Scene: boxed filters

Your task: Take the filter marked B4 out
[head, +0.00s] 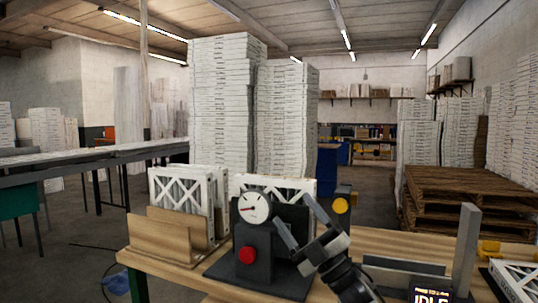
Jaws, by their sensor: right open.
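White-framed filters with cross bracing (182,191) stand upright in a wooden rack (165,235) at the left of the bench. Another white-framed filter (298,184) stands upright behind or in a dark stand, partly hidden by a gauge. One more white-framed filter (520,283) lies at the lower right, cut off by the picture edge. I cannot read a B4 mark on any of them. My right gripper (303,224) is open, its fingers spread in front of the dark stand, to the right of the gauge. My left gripper is not in view.
The dark stand (273,277) carries a round gauge (254,207) and a red button (247,255). A yellow round part (340,206) stands behind my gripper. A screen reading IDLE (430,297) and a grey upright post (466,250) are at right. Bare bench (385,243) shows between.

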